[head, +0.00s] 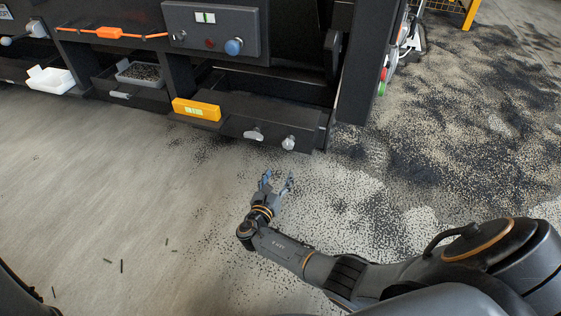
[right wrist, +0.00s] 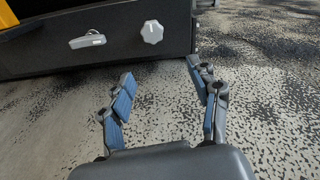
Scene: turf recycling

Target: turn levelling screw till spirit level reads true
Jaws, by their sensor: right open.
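A yellow spirit level (head: 197,109) with a pale green vial window lies on top of a low dark housing (head: 235,115); its bubble is too small to read. The housing's front carries a pale fluted knob (head: 289,143), apparently the levelling screw, and a light grey lever (head: 254,134) left of it. In the right wrist view the knob (right wrist: 152,32) and lever (right wrist: 87,41) show ahead, with a yellow corner (right wrist: 7,16) at top left. My right gripper (head: 278,180) is open and empty, short of the knob and apart from it. My left gripper is out of view.
Above the housing is a panel (head: 211,52) with a blue knob (head: 233,47) and a red button. A white tray (head: 50,80) and a bin of dark granules (head: 140,74) stand left. A dark post (head: 366,65) rises right. The granule-strewn floor in front is open.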

